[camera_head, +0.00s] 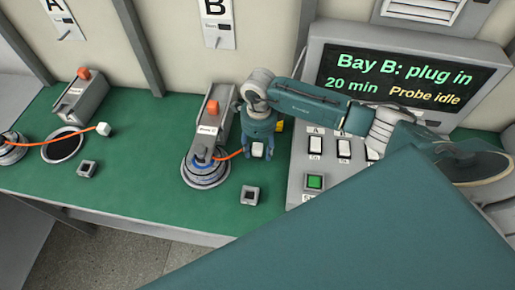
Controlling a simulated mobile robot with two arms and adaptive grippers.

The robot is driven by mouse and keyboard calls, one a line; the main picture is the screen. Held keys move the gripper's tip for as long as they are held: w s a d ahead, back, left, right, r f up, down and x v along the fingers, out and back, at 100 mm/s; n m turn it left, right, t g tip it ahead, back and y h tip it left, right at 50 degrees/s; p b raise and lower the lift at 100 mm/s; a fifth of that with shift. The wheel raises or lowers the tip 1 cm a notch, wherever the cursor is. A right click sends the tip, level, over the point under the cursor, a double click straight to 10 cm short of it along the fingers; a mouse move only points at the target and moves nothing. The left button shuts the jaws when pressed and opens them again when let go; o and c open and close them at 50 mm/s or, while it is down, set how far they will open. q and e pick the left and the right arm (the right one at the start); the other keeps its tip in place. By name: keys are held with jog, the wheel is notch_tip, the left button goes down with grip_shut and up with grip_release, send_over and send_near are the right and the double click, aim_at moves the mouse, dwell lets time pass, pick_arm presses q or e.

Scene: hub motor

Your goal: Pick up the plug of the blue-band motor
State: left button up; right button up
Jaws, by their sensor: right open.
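The blue-band motor (205,175) is a round grey hub with a blue ring, standing on the green bench in front of a grey stand with an orange knob. My right gripper (258,153) comes in from the right and points down at the plug. Its fingers are open, one on each side of the plug; I cannot tell whether they touch it. My left gripper is not in view.
A small grey socket block (250,195) sits in front of the plug. A control panel (297,184) with switches and a green button stands to the right, below a screen (404,80) reading "Bay B: plug in". Another white plug (103,129) lies at left.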

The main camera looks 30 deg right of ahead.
grip_shut()
jog(key=shift+r, duration=0.15)
